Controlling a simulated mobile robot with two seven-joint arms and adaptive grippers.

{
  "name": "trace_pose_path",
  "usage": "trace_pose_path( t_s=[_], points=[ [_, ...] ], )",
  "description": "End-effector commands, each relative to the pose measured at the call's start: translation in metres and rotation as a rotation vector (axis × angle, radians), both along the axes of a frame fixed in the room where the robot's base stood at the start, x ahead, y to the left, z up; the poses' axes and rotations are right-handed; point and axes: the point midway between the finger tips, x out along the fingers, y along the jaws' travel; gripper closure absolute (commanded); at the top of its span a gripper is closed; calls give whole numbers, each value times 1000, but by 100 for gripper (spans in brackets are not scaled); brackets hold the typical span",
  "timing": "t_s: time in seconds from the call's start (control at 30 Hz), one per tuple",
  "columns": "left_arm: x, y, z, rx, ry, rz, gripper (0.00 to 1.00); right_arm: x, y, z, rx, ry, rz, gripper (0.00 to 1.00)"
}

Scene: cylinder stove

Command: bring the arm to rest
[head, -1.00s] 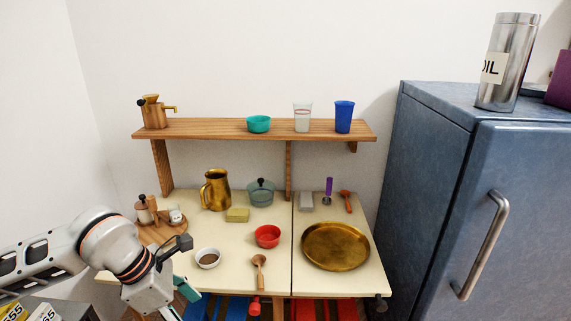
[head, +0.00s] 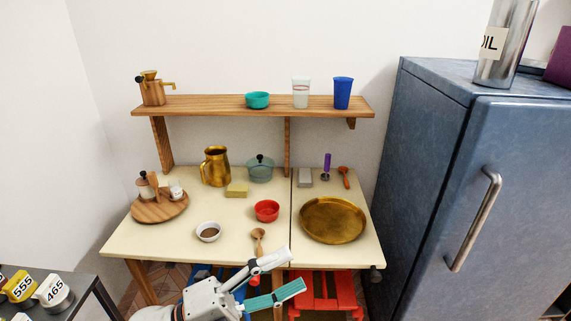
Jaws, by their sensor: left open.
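My left gripper (head: 272,277) shows at the bottom of the head view, in front of the table's front edge and below the tabletop in the picture. Its fingers are apart, one pale grey and one with a teal pad, and nothing is between them. The wooden spoon (head: 258,238) lies on the table just behind the upper finger in the picture. The rest of the left arm is mostly out of view below. My right gripper is not in view.
The table (head: 130,240) holds a white bowl (head: 208,232), red bowl (head: 266,210), brass tray (head: 333,220), brass pitcher (head: 215,167) and wooden board (head: 160,210). Red stool (head: 325,292) stands below. Blue fridge (head: 420,180) is right; dark rack (head: 85,290) is lower left.

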Motion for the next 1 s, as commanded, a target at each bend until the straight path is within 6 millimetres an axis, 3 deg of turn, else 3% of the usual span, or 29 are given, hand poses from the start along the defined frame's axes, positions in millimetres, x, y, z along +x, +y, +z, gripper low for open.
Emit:
trace_pose_path(
  t_s=[0.17, 0.27, 0.43, 0.6, 0.7, 0.8, 1.0],
  points=[
    [42, 56, -61, -257, 462, 286, 32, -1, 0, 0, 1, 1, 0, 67],
    [48, 94, -118, -371, 723, 448, 32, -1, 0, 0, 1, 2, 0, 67],
    [21, 147, -220, -508, 1102, 676, 32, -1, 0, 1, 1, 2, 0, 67],
    [-33, 182, -304, -599, 1405, 853, 32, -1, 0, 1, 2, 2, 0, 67],
    [-62, 193, -335, -633, 1526, 922, 32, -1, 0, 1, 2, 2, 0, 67],
    [-82, 199, -354, -653, 1601, 966, 32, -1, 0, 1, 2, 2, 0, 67],
    [-92, 201, -362, -663, 1638, 985, 32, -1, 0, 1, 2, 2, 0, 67]
  ],
)
